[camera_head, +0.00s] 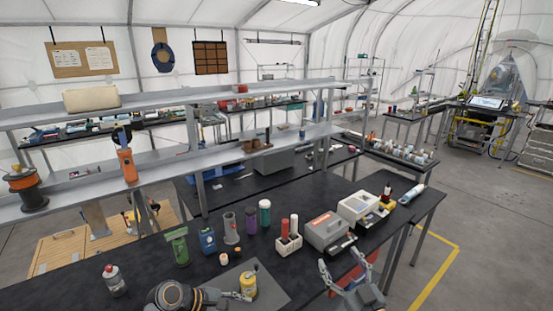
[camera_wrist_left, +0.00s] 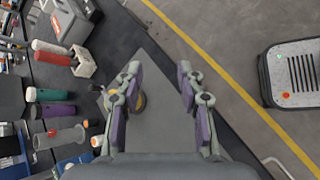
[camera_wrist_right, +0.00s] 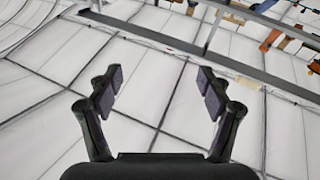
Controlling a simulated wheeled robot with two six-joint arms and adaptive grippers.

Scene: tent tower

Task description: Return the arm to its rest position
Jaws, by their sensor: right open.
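My right gripper (camera_head: 341,264) is at the bottom right of the head view, in front of the black workbench (camera_head: 305,268). Its fingers are apart and point up. In the right wrist view the same gripper (camera_wrist_right: 160,80) is open and empty against the white tent fabric. My left gripper (camera_wrist_left: 160,72) has its fingers spread over a grey mat (camera_wrist_left: 160,125), with nothing between them. The can is partly hidden behind a finger in the left wrist view.
A shelf (camera_head: 80,193) runs behind. Open floor with a yellow line (camera_head: 432,281) lies to the right.

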